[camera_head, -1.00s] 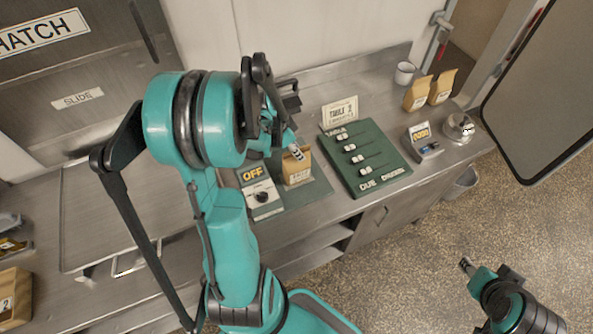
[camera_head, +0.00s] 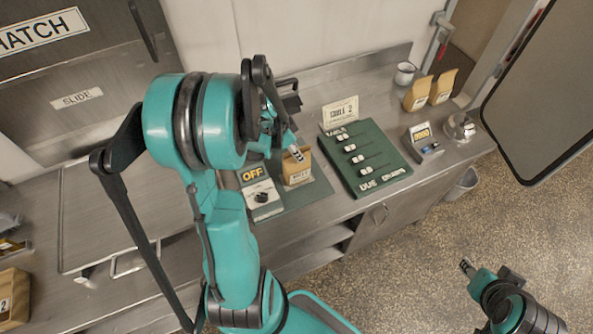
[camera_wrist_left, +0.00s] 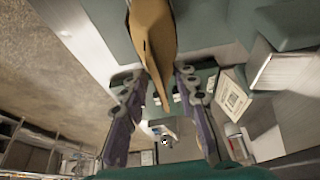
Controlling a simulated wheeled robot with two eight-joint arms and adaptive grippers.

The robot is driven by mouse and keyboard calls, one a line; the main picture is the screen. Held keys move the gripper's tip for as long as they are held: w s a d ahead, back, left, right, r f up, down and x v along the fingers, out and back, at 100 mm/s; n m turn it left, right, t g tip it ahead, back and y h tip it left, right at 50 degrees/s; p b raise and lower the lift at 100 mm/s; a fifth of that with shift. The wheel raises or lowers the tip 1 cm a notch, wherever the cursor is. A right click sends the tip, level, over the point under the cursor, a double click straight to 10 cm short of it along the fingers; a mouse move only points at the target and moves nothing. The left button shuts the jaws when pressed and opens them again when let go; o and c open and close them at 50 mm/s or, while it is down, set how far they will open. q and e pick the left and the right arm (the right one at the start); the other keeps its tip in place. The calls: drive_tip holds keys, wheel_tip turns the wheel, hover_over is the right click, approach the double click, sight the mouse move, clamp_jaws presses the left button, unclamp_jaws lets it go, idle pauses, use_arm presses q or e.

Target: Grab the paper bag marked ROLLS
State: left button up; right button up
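A brown paper bag (camera_head: 297,168) stands upright on a green mat beside the OFF switch box. Its small label is too blurred to read for certain. My left gripper (camera_head: 292,150) is at the bag's top, and my arm hides part of it. In the left wrist view, the bag (camera_wrist_left: 152,38) lies between and just beyond the fingertips of my left gripper (camera_wrist_left: 158,76). The fingers are apart, with a gap on each side of the bag. My right gripper (camera_head: 468,266) is low at the right over the floor, away from the counter; its opening is unclear.
The switch box (camera_head: 262,195) stands close left of the bag. A green board (camera_head: 372,180) with several small tags lies to the right, a card sign (camera_head: 340,112) behind it. Two more paper bags (camera_head: 417,95) (camera_head: 442,86) and a mug (camera_head: 405,73) stand farther right.

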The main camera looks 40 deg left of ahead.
use_arm(q)
clamp_jaws()
